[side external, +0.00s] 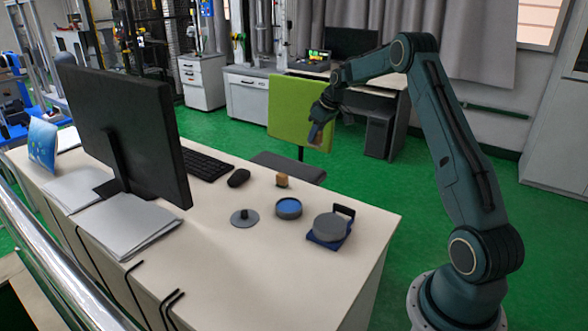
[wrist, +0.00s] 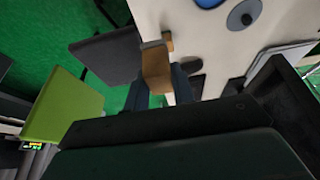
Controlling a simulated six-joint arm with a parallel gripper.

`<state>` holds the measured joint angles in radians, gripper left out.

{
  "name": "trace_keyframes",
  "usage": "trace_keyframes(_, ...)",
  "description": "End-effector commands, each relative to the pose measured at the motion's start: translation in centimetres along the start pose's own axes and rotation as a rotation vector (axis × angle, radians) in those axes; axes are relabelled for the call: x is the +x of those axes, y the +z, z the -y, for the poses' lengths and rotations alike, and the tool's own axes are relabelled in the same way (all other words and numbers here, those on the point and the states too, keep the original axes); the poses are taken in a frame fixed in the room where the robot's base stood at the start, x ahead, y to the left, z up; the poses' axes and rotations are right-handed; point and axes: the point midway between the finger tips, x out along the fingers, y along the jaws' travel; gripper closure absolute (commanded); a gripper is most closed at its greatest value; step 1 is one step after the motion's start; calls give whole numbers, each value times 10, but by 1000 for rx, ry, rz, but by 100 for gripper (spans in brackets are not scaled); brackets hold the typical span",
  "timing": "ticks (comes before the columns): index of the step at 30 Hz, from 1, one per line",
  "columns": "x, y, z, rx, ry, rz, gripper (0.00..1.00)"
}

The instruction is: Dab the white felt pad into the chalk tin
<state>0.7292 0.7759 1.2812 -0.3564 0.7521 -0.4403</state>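My gripper (side external: 322,108) is raised beyond the far edge of the desk, in front of a green panel. It is shut on a tan wooden block (wrist: 156,70), which shows between the fingers in the wrist view and hangs below them in the side view (side external: 316,133). A paler edge shows at the block's far end; I cannot tell if it is the white felt pad. A round open tin with blue inside (side external: 288,208) sits on the desk, well away from my gripper. It is partly cut off at the top of the wrist view (wrist: 208,3).
A grey disc with a knob (side external: 244,217) lies left of the tin. A round grey piece on a blue base (side external: 330,227) stands right of it. A small wooden piece (side external: 282,180), mouse (side external: 238,178), keyboard (side external: 206,164) and monitor (side external: 125,125) are also on the desk (side external: 250,270).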

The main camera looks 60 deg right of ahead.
Motion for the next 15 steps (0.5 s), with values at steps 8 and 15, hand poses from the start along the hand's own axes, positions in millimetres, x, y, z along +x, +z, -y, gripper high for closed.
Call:
trace_keyframes(8,2,0,2,-10,-4,2,93)
trace_keyframes(15,23,2,23,-131,-53,14,93)
